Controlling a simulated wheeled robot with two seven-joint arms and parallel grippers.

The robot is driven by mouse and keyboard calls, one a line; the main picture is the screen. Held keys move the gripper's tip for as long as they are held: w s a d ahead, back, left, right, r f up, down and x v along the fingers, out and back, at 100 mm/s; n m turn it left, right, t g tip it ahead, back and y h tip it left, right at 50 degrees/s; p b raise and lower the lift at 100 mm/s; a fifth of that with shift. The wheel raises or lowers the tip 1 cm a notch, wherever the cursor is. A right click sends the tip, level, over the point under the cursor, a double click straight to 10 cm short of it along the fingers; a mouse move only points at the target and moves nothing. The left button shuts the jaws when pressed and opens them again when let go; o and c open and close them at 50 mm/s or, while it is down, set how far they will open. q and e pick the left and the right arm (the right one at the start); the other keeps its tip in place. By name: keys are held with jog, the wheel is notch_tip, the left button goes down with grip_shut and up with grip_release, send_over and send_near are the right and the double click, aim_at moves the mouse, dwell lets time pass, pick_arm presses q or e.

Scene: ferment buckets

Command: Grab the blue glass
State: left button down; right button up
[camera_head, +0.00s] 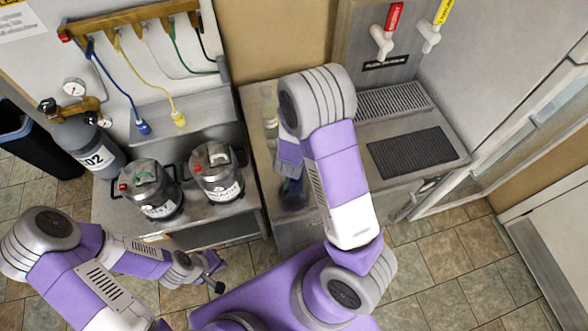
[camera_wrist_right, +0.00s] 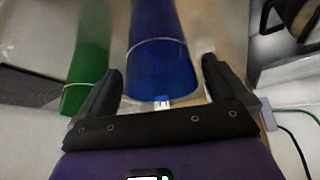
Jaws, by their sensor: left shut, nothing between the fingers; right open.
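The blue glass (camera_wrist_right: 163,68) fills the middle of the right wrist view, between the two fingers of my right gripper (camera_wrist_right: 163,80). The fingers stand apart, with a gap showing on each side of the glass. My left gripper (camera_head: 215,272) is shut and empty, low over the floor in front of the keg stand.
A green glass (camera_wrist_right: 88,75) stands just left of the blue one in the wrist view. A pale glass (camera_head: 269,112) stands further back on the counter. Two steel kegs (camera_head: 217,171) stand on the left. A black drain mat (camera_head: 412,153) lies on the right.

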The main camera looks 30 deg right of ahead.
jog(key=x, duration=0.2)
jog(key=shift+w+d+f, duration=0.1)
jog(key=shift+w+f, duration=0.05)
jog(key=shift+f, duration=0.2)
jog(key=c, duration=1.1)
